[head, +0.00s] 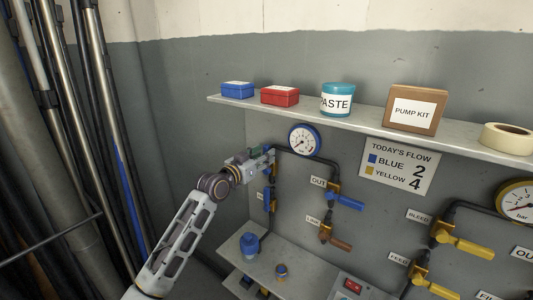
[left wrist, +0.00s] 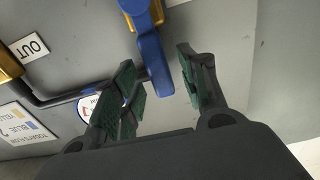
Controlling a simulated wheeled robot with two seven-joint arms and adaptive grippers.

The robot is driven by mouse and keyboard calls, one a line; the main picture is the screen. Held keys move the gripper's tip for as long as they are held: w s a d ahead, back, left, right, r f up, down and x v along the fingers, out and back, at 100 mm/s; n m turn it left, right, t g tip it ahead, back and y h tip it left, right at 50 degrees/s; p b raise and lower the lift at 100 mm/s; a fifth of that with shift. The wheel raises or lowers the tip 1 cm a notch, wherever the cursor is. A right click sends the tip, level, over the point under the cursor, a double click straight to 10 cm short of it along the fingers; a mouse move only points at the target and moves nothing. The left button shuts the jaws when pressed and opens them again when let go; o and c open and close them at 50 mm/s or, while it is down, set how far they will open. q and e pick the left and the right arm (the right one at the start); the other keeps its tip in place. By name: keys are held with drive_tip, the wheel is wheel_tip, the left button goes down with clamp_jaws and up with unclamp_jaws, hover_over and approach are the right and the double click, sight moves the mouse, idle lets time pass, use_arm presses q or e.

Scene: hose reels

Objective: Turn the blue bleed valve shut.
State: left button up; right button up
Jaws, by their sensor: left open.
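A blue valve lever, which I take for the bleed valve, shows in the left wrist view (left wrist: 155,65) on a brass body at the top. It extends between the fingers of my left gripper (left wrist: 156,82). The gripper is open; one finger is on each side of the lever, with visible gaps. In the head view my left gripper (head: 262,157) is at the upper left of the blue pipework and hides most of this valve and its label. My right gripper is not in view.
A blue-rimmed gauge (head: 304,140) is close right of the gripper. The blue OUT valve (head: 345,200) and an orange-handled valve (head: 338,243) are farther right. A shelf (head: 370,128) with boxes and tins runs above. Poles and hoses (head: 95,120) stand at left.

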use_arm(q)
drive_tip(key=shift+x, duration=1.05)
drive_tip(key=shift+w+d, duration=0.15)
clamp_jaws()
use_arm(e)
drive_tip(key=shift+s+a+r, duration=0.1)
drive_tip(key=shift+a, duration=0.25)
